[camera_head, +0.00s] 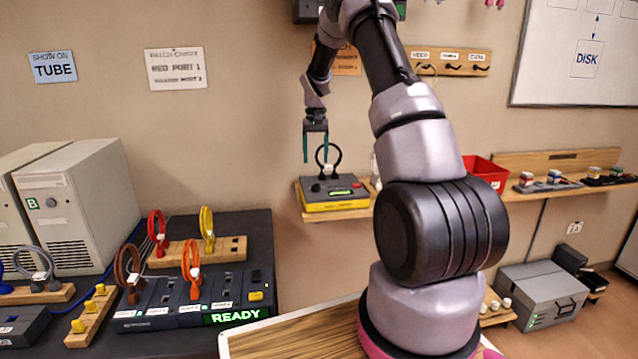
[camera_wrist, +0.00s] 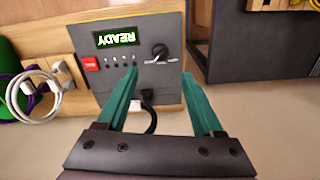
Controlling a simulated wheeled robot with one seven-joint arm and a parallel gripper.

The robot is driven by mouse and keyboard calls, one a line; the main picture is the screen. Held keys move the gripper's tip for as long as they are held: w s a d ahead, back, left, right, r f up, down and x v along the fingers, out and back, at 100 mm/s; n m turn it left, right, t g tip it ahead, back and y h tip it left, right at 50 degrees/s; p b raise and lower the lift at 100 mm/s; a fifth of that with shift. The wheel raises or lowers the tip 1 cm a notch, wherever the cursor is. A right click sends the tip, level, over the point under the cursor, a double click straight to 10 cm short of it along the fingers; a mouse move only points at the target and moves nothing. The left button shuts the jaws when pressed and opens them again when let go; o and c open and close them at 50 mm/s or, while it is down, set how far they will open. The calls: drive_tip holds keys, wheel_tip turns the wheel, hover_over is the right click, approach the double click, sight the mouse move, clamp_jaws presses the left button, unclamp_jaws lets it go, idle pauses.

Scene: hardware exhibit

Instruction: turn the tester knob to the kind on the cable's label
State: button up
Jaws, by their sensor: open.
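The tester (camera_head: 335,202) is a grey and yellow box on a wall shelf. In the wrist view its panel shows a lit READY screen (camera_wrist: 117,37), a red button (camera_wrist: 91,64) and a black knob (camera_wrist: 160,52) with a pale pointer line. A black cable (camera_wrist: 151,122) is plugged into it, and its white label (camera_wrist: 135,105) is too small to read. In the head view the cable stands as a loop (camera_head: 337,157). My gripper (camera_head: 315,158) points down above the tester's left part. It is open and empty, its teal fingertips (camera_wrist: 159,74) apart, with the knob seen between and beyond them.
A white cable (camera_wrist: 40,95) and a purple one lie left of the tester in the wrist view. A dark box (camera_wrist: 250,45) stands to its right. A red bin (camera_head: 485,172) is further right in the head view. A READY dock (camera_head: 160,318) with cables fills the left bench.

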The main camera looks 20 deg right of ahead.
sight(316, 184)
wheel_tip(316, 184, down, 10)
idle(0.4)
clamp_jaws()
